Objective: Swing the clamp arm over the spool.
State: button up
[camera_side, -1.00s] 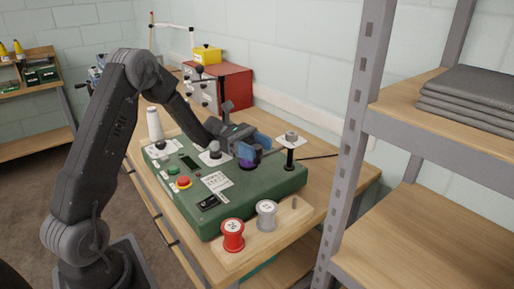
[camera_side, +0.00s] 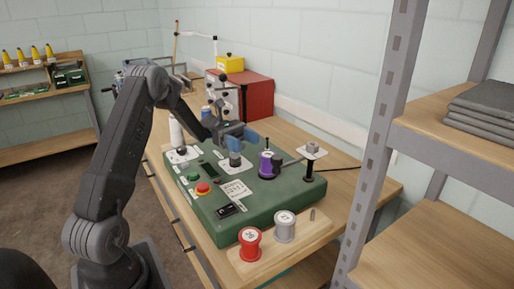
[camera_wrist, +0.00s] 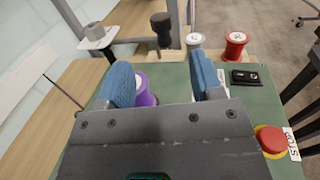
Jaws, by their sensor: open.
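The purple spool (camera_side: 266,165) stands upright on the green machine. It also shows in the wrist view (camera_wrist: 147,91), partly hidden behind the left blue finger. A dark bar, apparently the clamp arm (camera_side: 291,161), runs between the spool and a black post (camera_side: 309,168) on the right. I cannot tell whether its end lies over the spool or only beside it. My gripper (camera_side: 242,141) is open, with blue fingers, above the machine and left of the spool in the side view. In the wrist view the gripper (camera_wrist: 165,82) has nothing between its fingertips.
A red spool (camera_side: 250,244) and a grey spool (camera_side: 285,226) stand on the wooden board in front. A red stop button (camera_side: 203,188) sits on the machine. A metal shelf (camera_side: 385,140) borders the right.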

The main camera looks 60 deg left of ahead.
jog(key=shift+s+a, duration=0.15)
jog(key=shift+a, duration=0.45)
